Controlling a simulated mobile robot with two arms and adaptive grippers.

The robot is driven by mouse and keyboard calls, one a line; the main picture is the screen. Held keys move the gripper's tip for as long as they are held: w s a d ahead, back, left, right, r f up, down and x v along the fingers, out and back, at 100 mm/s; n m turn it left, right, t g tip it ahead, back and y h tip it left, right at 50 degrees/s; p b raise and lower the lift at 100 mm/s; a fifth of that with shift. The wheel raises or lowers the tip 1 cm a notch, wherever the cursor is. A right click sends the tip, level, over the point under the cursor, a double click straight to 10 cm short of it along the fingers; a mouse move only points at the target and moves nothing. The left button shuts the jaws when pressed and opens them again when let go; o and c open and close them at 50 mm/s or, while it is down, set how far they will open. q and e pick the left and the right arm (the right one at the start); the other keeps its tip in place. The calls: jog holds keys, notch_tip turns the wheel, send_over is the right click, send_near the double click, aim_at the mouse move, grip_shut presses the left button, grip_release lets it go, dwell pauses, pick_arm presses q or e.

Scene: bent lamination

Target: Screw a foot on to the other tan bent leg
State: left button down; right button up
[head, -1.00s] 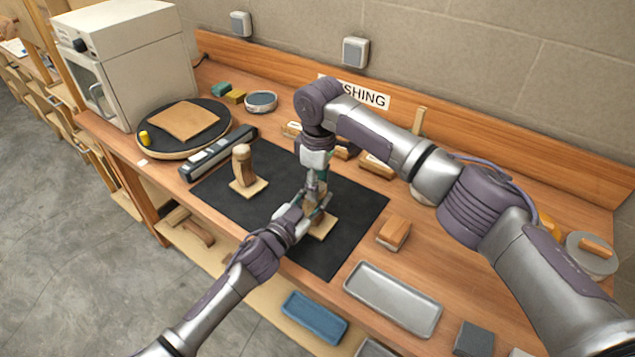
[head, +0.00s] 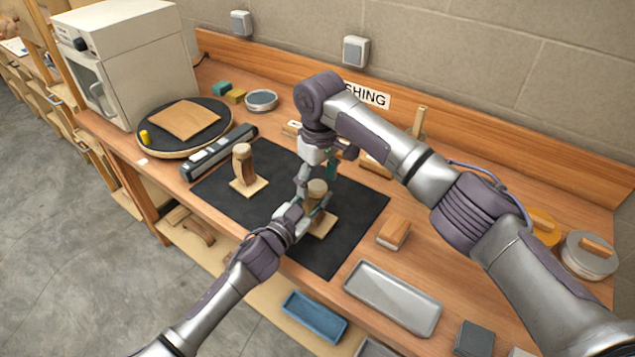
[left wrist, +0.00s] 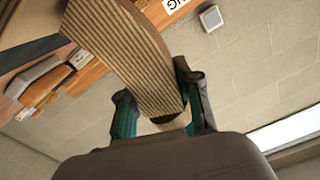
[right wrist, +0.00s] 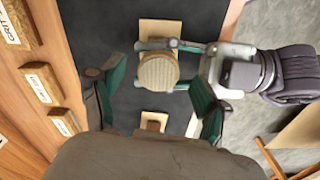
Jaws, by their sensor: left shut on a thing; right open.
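A tan bent leg (head: 317,196) stands upright on a pale square plate (head: 324,228) on the black mat. My left gripper (head: 305,215) is shut around it; the left wrist view shows its striped layers (left wrist: 125,55) between the fingers. Its round, ribbed top (right wrist: 158,71) faces up in the right wrist view; I cannot tell whether this is a screwed-on foot. My right gripper (head: 318,172) is open above and behind this leg, apart from it.
A turntable (head: 150,150) with a brown sheet, and a long dark tool (head: 219,152), lie left of the mat (head: 275,180). A wooden block (head: 393,231) and a grey tray (head: 393,297) are on the right. Several labelled blocks line the back.

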pick_arm(q)
jog(key=shift+a+f, duration=0.1)
jog(key=shift+f, duration=0.2)
pick_arm(e)
notch_tip(320, 180, up, 11)
jog(key=shift+s, duration=0.15)
pick_arm(q)
jog(key=c, duration=0.9)
grip_release()
jog(key=shift+o, duration=0.9)
jog(key=shift+w+r, duration=0.1)
jog(key=shift+r, duration=0.05)
jog(key=v, duration=1.2)
